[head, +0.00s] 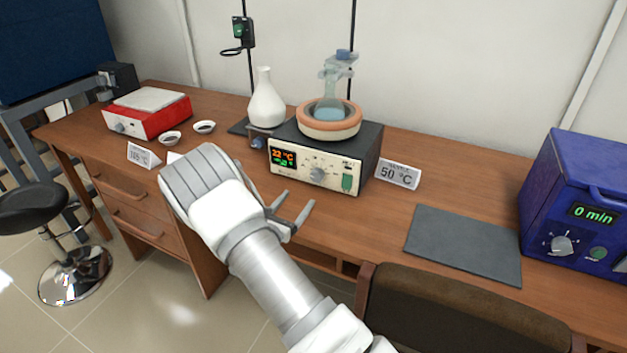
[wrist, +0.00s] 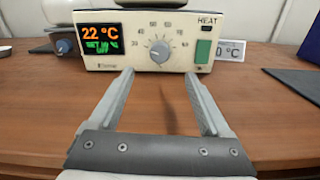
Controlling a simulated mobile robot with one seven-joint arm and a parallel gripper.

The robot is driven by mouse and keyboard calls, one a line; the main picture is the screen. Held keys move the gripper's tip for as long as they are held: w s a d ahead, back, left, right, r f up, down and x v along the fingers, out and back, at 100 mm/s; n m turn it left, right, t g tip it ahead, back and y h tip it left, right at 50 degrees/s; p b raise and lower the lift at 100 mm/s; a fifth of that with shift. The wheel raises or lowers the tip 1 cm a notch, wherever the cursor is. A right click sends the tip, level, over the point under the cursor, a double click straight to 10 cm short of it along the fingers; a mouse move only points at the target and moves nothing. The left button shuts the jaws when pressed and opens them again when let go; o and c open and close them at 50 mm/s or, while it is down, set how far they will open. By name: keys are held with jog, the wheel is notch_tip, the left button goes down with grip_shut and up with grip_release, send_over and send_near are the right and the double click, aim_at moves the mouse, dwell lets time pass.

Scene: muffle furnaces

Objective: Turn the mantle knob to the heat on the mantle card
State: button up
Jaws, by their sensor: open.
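The heating mantle (head: 372,150) stands on the bench with a cream front panel, and a flask (head: 331,95) sits in its round heater. Its grey dial knob (head: 318,174) is on the front; in the wrist view the knob (wrist: 160,52) is straight ahead, between and beyond my fingertips. The display (wrist: 101,38) reads 22 °C in orange, with a small green set line I cannot read surely. The mantle card (head: 397,174) to the right of the mantle reads 50 °C. My gripper (head: 293,207) is open and empty in front of the panel, apart from the knob.
A green switch (head: 347,183) is right of the knob. A white flask (head: 266,101) stands behind left. A red hotplate (head: 150,114), small dishes and a 105 °C card (head: 143,155) are farther left. A dark mat (head: 464,244) and blue furnace (head: 577,200) are right; a chair (head: 460,310) is in front.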

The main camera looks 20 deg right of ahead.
aim_at(316, 177)
jog(key=b+x, duration=0.1)
jog(key=x, duration=1.1)
jog(key=shift+s, duration=0.1)
grip_shut()
jog(key=shift+f, duration=0.1)
